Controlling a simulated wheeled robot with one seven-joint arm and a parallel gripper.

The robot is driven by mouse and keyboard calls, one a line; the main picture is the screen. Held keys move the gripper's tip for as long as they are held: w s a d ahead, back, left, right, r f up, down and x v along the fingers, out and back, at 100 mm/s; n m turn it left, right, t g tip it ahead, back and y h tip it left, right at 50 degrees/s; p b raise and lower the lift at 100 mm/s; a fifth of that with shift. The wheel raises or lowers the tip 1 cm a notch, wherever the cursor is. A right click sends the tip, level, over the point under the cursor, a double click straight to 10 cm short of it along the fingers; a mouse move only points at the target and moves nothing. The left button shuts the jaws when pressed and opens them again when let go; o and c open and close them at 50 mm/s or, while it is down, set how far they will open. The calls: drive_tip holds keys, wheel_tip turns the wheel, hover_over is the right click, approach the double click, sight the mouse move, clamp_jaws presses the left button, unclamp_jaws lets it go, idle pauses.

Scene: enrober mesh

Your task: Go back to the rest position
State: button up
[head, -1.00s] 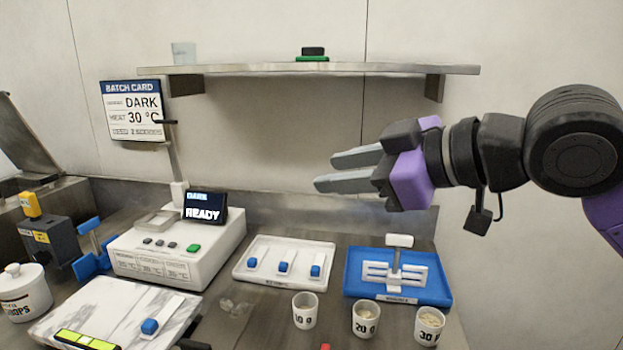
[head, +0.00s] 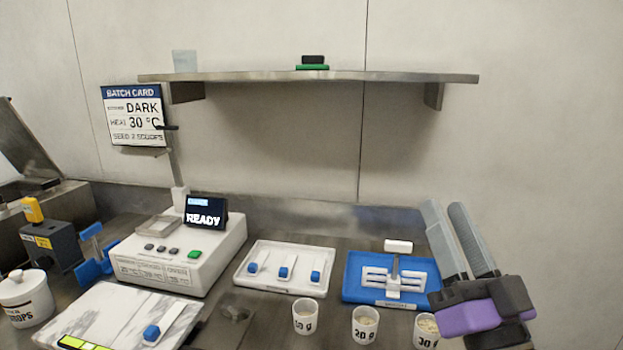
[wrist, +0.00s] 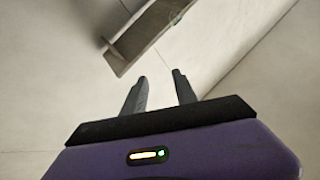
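My gripper (head: 445,208) is at the right of the head view, fingers pointing up, in front of the right end of the blue tray. Its two grey fingers are apart with nothing between them. In the wrist view my gripper (wrist: 159,76) also shows its fingers apart and empty, with the wall and the shelf (wrist: 140,35) beyond. The rest of my arm is out of the head view.
A white machine (head: 165,268) with a READY screen (head: 206,213) stands left of centre. A white tray (head: 285,288) of blue-ended scoops, a blue tray (head: 352,290) with a white stirrer and several labelled cups (head: 305,318) fill the counter. A steel shelf (head: 310,77) hangs above.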

drive_tip(key=s+d+f+m+g+h+p, duration=0.15)
drive_tip(key=s+f+h, duration=0.25)
drive_tip(key=s+f, duration=0.4)
drive_tip(key=s+d+f+m+g+h, duration=0.25)
drive_tip(key=s+f, duration=0.35)
drive_tip(key=f, duration=0.3)
drive_tip(key=s+f+n+g, duration=0.2)
drive_tip(key=s+f, duration=0.2)
drive_tip(key=s, duration=0.3)
drive_tip(key=s+a+f+n+g+y, duration=0.1)
drive_tip(key=s+f+g, duration=0.1)
drive_tip(key=s+f, duration=0.2)
drive_tip(key=s+f+n+g+y+p, duration=0.1)
drive_tip(key=s+f, duration=0.4)
drive_tip(key=s, duration=0.6)
drive_tip(key=shift+a+n+g, duration=0.2)
drive_tip(key=shift+n+g, duration=0.2)
drive_tip(key=shift+n, duration=0.4)
drive_tip(key=shift+y, duration=0.25)
